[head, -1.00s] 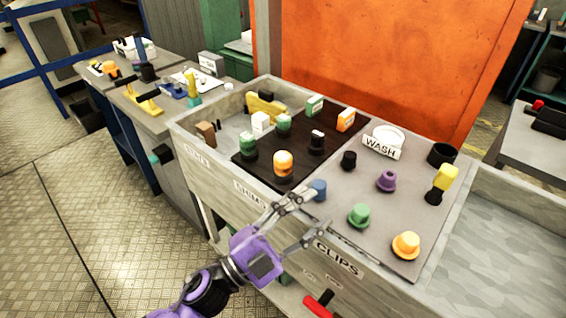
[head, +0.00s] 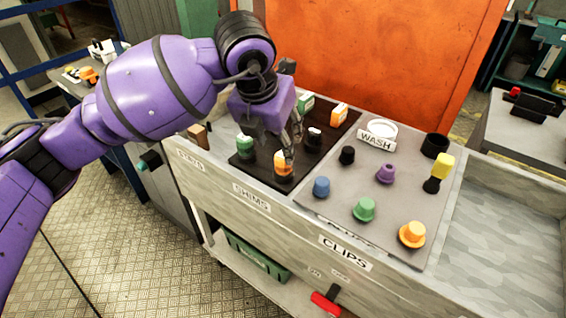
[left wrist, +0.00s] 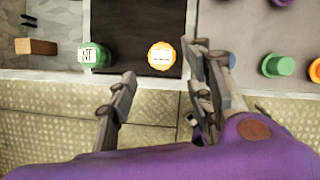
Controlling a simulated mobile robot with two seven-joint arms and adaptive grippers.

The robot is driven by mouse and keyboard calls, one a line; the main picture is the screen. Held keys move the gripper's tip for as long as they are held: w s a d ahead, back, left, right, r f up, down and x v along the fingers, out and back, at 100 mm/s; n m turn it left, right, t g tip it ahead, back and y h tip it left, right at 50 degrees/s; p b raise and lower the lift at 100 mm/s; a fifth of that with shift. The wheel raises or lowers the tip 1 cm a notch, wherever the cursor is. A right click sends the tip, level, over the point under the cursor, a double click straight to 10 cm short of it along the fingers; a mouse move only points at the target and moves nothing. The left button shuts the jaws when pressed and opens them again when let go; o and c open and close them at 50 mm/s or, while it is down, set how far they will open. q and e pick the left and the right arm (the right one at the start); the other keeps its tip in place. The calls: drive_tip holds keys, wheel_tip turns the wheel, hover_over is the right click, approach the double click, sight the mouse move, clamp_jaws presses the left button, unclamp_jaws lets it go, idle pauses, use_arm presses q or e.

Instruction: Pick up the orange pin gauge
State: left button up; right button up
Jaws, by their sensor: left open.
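The orange pin gauge (head: 283,165) stands upright on the black mat (head: 262,172), near the front edge of the bench. It looks like a rounded orange piece on a dark base. In the left wrist view, the orange pin gauge (left wrist: 161,56) shows from above with a pale label, just beyond and between the fingers. My left gripper (head: 281,142) points down over the mat and is open. In the left wrist view, the left gripper (left wrist: 166,66) has its fingers spread and nothing between them. My right gripper is not in view.
A green gauge (head: 245,146) stands left of the orange one, and a black piece (head: 313,138) stands behind it. A blue knob (head: 321,187) is on the grey board to the right, with a green knob (head: 364,209) and an orange-yellow knob (head: 412,234).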

sight(281, 156)
use_arm(q)
drive_tip(key=x, duration=0.7)
drive_tip(key=shift+w+f, duration=0.1)
drive_tip(key=shift+f, duration=0.2)
drive_tip(key=shift+a, duration=0.1)
clamp_jaws()
